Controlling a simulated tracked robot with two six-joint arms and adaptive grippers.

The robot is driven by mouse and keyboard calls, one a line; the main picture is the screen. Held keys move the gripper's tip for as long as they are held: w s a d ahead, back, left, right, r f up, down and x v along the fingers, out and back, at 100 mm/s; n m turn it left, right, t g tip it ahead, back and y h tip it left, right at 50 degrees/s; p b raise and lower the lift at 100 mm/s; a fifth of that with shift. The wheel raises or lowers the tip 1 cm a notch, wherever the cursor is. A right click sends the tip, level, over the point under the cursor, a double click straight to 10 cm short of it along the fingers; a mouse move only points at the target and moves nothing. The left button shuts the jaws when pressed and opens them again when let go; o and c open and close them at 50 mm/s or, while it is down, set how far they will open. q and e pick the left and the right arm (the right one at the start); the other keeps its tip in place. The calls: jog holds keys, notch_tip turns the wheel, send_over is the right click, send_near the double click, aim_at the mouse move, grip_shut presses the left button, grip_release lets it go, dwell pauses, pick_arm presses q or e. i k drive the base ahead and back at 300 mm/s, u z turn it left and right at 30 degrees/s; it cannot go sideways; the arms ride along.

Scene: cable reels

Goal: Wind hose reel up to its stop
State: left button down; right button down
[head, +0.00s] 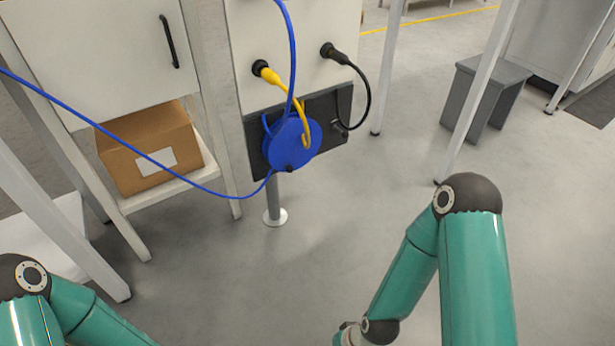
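The hose reel (308,131) is a round blue disc on a dark mounting plate (335,105) on the front of a white cabinet. A small dark knob (290,168) sits at its lower edge. A blue hose (150,157) sags from the reel and runs up to the left edge. Another blue line runs from the reel up to the top edge. Only my green arm links show, at the lower left and lower right. Both grippers are outside the picture, and no gripper is seen at the reel.
A yellow plug with a yellow cable (300,98) and a black plug with a black cable (368,97) hang by the reel. A cardboard box (152,150) sits on a shelf at left. A grey stool (485,90) stands at right. The floor before the reel is clear.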

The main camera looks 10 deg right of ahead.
aim_at(286, 152)
jog(key=u, duration=0.05)
jog(key=i, duration=1)
jog(key=z, duration=0.05)
